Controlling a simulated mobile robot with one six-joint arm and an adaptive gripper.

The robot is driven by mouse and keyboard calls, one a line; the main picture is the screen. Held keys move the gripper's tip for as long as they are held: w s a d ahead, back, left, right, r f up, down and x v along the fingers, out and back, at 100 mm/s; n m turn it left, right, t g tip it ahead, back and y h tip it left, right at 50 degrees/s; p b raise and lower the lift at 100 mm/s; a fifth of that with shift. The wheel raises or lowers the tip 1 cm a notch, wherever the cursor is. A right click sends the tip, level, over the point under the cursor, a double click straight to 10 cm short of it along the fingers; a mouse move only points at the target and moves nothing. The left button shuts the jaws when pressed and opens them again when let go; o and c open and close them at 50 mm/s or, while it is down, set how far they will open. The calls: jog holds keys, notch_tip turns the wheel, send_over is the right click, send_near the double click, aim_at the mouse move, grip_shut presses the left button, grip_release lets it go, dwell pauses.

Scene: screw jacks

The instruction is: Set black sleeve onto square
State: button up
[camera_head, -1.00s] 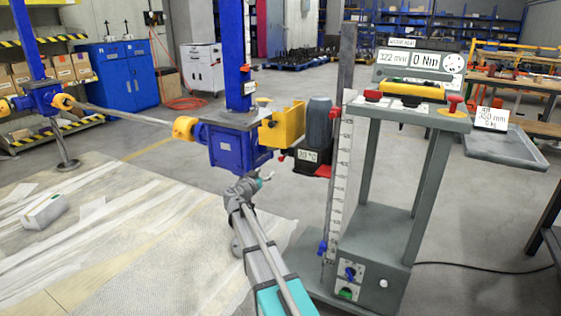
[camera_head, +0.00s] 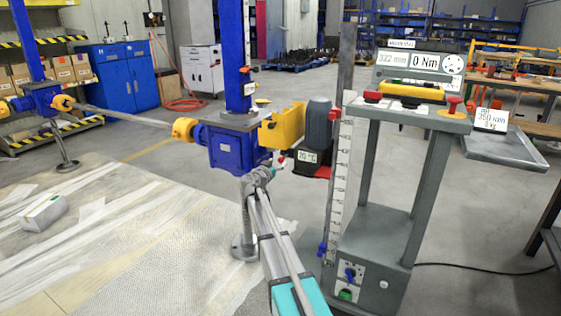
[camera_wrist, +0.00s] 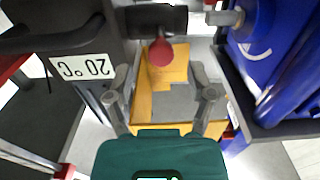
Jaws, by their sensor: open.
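My gripper (camera_head: 264,174) is below the gap between the blue screw jack (camera_head: 230,150) and the black motor-side housing (camera_head: 306,166). In the wrist view its two fingers (camera_wrist: 160,78) are spread apart with nothing between them. A short black cylinder (camera_wrist: 150,18), probably the black sleeve, lies ahead at the top of the wrist view, beyond the fingertips. A grey shaft stub (camera_wrist: 224,18) points from the blue jack toward the cylinder. I cannot make out which part is the square.
A yellow guard (camera_head: 282,126) sits above my gripper, and the grey motor (camera_head: 319,124) stands to the right. The grey test stand (camera_head: 375,240) with its vertical scale (camera_head: 341,180) is close on the right.

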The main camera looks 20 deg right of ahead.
aim_at(280, 160)
jog(key=shift+x, duration=1.9)
jog(key=shift+w, duration=0.1)
grip_shut()
